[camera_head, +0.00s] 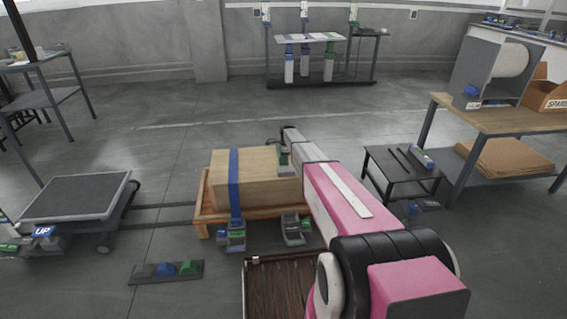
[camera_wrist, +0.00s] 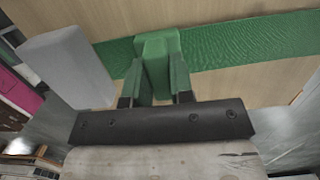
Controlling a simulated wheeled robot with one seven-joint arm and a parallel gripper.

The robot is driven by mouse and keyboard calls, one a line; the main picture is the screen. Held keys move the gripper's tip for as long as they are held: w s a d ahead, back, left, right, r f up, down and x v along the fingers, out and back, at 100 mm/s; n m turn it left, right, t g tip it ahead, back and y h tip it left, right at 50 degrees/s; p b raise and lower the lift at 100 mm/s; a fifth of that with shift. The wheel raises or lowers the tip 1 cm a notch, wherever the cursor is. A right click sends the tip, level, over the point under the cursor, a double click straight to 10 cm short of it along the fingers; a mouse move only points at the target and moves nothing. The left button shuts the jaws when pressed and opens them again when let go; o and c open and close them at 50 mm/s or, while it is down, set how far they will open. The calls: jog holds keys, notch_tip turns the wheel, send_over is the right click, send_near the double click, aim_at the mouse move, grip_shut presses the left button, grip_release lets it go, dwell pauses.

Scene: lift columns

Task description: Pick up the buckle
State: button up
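The green buckle (camera_wrist: 156,66) sits by a green strap (camera_wrist: 240,42) that runs across a wooden box in the wrist view. My gripper (camera_wrist: 155,92) is right at the buckle, with one finger on each side of it. Whether the fingers press on it or leave a small gap cannot be told. In the head view a small green and grey part (camera_head: 283,160) shows at the right end of the box (camera_head: 250,178), under the end of my pink arm. The arm hides much of that area.
The box, with a blue strap (camera_head: 234,180), rests on a wooden pallet (camera_head: 203,210). Grey ratchet-like parts (camera_head: 231,237) (camera_head: 296,229) are in front. A low black table (camera_head: 400,172) stands right and a cart (camera_head: 78,196) left. A grey block (camera_wrist: 66,70) is left of my gripper.

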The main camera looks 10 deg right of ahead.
grip_shut()
jog(key=shift+r, duration=0.1)
jog(key=shift+r, duration=0.5)
jog(key=r, duration=0.3)
jog(key=shift+s+a+r, duration=0.25)
jog(key=shift+s+a, duration=0.1)
jog(key=shift+a, duration=0.05)
jog(key=s+a+r, duration=0.5)
jog(key=a+r, duration=0.1)
jog(key=a, duration=0.3)
jog(key=shift+s+r, duration=0.15)
jog(key=shift+s, duration=0.05)
jog(key=shift+a, duration=0.1)
jog(key=shift+s, duration=0.1)
